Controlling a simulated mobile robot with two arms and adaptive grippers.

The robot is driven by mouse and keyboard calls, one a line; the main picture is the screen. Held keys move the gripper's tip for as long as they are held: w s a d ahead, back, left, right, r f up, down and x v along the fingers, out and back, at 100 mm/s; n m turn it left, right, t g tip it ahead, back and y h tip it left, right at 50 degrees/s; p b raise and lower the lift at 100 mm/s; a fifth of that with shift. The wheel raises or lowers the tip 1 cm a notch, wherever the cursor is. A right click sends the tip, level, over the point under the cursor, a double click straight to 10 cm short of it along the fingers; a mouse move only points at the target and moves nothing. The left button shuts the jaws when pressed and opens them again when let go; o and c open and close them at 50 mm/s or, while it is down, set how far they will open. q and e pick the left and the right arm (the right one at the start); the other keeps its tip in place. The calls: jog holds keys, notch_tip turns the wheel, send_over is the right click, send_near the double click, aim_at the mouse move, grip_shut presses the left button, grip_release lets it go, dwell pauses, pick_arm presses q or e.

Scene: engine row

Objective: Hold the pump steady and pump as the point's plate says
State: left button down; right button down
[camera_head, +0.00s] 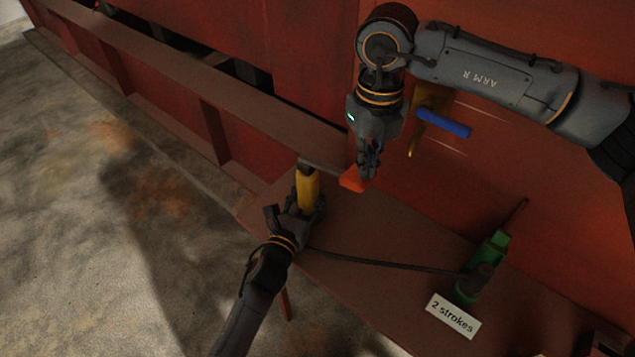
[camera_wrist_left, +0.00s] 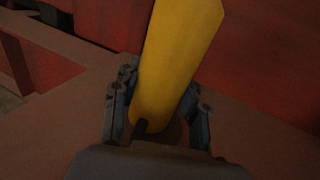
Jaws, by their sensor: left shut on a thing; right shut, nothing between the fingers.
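The yellow pump (camera_head: 307,192) stands upright on the brown ledge. My left gripper (camera_head: 298,212) is shut on its body; the left wrist view shows the yellow body (camera_wrist_left: 178,65) between the fingers. A dark lever runs right from the pump's top to an orange grip (camera_head: 352,181). My right gripper (camera_head: 368,174) is shut and empty, fingers pointing down, at the grip's right end; I cannot tell whether it touches. A white plate (camera_head: 453,316) reads "2 strokes". It stands in front of a green fitting (camera_head: 484,268), to which a dark hose (camera_head: 385,261) runs from the pump.
The brown ledge (camera_head: 390,235) runs along the red wall (camera_head: 560,220). A blue handle (camera_head: 444,122) on a yellow bracket sticks out from the wall, right of my right gripper. A thin dark rod rises from the green fitting. Concrete floor (camera_head: 90,200) lies open at left.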

pick_arm(q)
jog(key=c, duration=0.6)
grip_release()
jog(key=shift+c, duration=0.2)
